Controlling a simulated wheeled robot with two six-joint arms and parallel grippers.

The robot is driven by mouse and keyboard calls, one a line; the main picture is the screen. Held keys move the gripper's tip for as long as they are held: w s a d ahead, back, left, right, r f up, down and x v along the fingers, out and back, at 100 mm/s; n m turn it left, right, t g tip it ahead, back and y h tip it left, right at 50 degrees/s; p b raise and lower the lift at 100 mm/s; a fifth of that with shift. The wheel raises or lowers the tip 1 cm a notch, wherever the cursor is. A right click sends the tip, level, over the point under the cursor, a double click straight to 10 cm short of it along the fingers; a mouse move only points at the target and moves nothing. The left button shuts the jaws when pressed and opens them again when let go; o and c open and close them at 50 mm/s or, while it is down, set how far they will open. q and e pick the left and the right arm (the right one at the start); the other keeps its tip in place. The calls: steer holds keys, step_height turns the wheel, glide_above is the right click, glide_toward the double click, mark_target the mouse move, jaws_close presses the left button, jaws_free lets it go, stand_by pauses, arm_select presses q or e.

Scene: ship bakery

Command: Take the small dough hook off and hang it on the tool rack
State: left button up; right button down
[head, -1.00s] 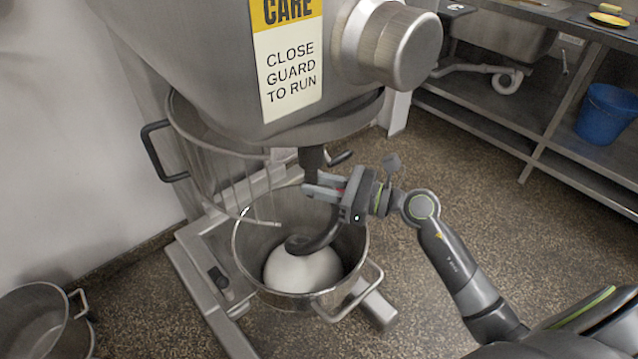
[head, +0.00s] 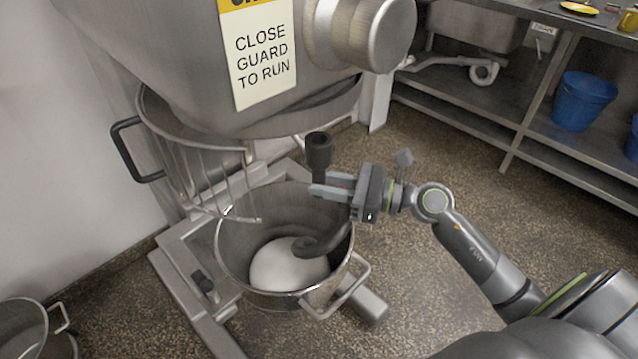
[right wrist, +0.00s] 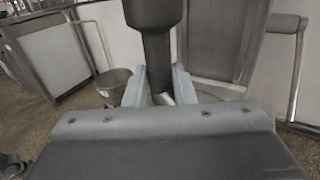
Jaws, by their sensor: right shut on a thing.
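The small dough hook (head: 318,150) is dark grey, with a thick collar at its top and a curved lower end over the mixing bowl. My right gripper (head: 330,188) is shut on its shank just below the collar. The collar stands clear of the mixer head (head: 290,60), below and to the right of it. The hook's curl (head: 320,247) hangs in the bowl beside the dough; I cannot tell whether they touch. In the right wrist view the shank (right wrist: 158,45) rises between the fingers. The tool rack and my left gripper are not in view.
The steel bowl (head: 232,262) on the mixer holds a pale dough ball (head: 285,268). The wire guard (head: 190,160) hangs at the bowl's left. A pot (head: 25,325) stands lower left. A steel bench with a blue bucket (head: 582,100) is at right; open floor lies between.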

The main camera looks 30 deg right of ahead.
mark_target(330, 158)
steer(key=shift+s+d+r, duration=0.1)
steer(key=shift+s+d, duration=0.05)
stand_by(0.3)
steer(key=shift+r+p, duration=2.3)
steer(key=shift+r, duration=0.45)
